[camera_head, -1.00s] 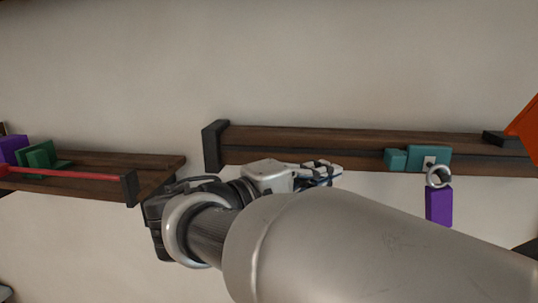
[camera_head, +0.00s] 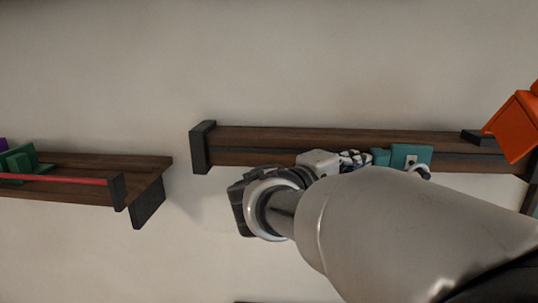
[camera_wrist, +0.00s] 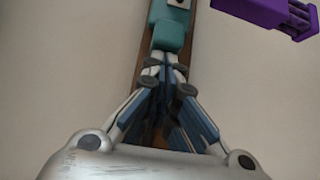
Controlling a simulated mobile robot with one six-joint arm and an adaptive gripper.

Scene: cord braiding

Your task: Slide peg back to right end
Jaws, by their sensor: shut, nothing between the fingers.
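A teal peg block (camera_head: 411,153) with a smaller teal piece (camera_head: 381,157) on its left sits on a long wooden rail (camera_head: 275,138), right of the rail's middle. My gripper (camera_head: 364,158) is shut and empty, just left of the small teal piece. In the wrist view my gripper (camera_wrist: 168,78) has its fingertips together at the near end of the teal block (camera_wrist: 167,35), over the rail. I cannot tell whether they touch it. The teal block's lower part is partly hidden by my arm in the head view.
A dark end block (camera_head: 202,147) closes the rail's left end. An orange block (camera_head: 516,125) overlaps the right end, near a dark piece (camera_head: 478,136). A purple block (camera_wrist: 268,12) lies beside the rail. A second rail with a red cord (camera_head: 70,180) is at left.

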